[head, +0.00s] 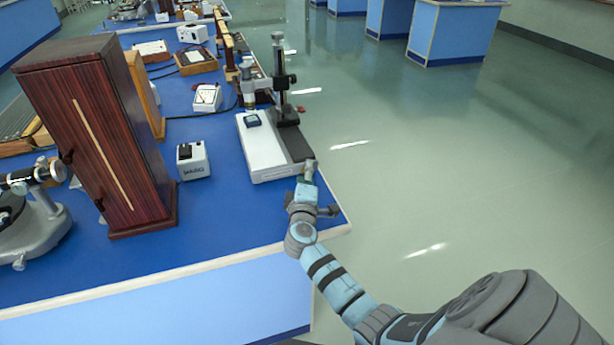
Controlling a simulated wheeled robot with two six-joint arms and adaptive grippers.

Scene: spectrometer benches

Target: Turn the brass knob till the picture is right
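A white and grey instrument (265,150) stands near the right end of the blue bench. It has a black upright column (280,75) and a small dark screen (252,120) on its top; what the screen shows is too small to read. My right gripper (309,172) is at the near right corner of this instrument, its fingertips close to or touching the end of it. I cannot make out a brass knob; the gripper may hide it. Whether the fingers are open or shut on something is too small to tell. My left gripper is not in view.
A tall dark wooden cabinet (100,140) stands on the blue bench (215,215) at the left. A small white box (193,160) sits between cabinet and instrument. A grey optical device (35,225) is at the far left. Open floor (440,180) lies to the right.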

